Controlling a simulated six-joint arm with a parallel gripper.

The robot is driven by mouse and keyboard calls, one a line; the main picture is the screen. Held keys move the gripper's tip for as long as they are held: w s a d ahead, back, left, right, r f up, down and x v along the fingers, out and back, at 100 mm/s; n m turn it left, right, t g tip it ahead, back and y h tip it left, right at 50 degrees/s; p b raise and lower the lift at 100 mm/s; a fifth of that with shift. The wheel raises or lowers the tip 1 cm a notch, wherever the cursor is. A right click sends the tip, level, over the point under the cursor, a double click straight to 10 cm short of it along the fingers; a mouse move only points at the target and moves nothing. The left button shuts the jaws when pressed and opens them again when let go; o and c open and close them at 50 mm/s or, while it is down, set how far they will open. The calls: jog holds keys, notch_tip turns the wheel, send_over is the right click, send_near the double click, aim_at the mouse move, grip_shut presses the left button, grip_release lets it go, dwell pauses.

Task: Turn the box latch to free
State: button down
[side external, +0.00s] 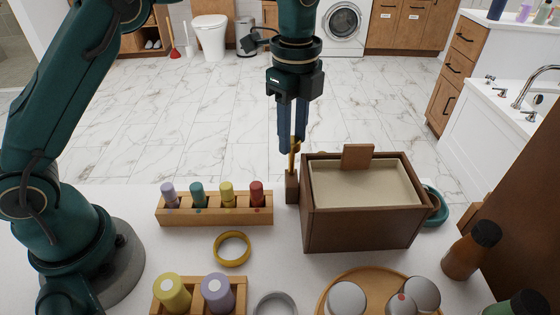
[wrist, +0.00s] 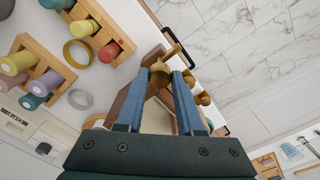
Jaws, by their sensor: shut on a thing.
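The dark brown wooden box (side external: 352,228) stands on the white counter, with a cream panel (side external: 365,188) in its top and a brown upright tab (side external: 357,156) at the panel's back edge. A brass latch (side external: 292,163) rises above a small brown wooden block (side external: 292,187) at the box's left side. My gripper (side external: 293,146) points down over this latch, its blue fingers shut on the upper part. In the wrist view, the brass latch knob (wrist: 159,74) sits between the fingertips. The fingers hide part of the latch, so its exact turn is hard to tell.
A wooden rack (side external: 215,209) with several coloured pegs stands left of the box. A yellow ring (side external: 232,248) lies in front of it. A round wooden tray (side external: 330,285) with jars is in front of the box.

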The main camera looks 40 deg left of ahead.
jog(key=c, duration=0.5)
grip_release()
jog(key=shift+c, duration=0.2)
jog(key=shift+r, duration=2.6)
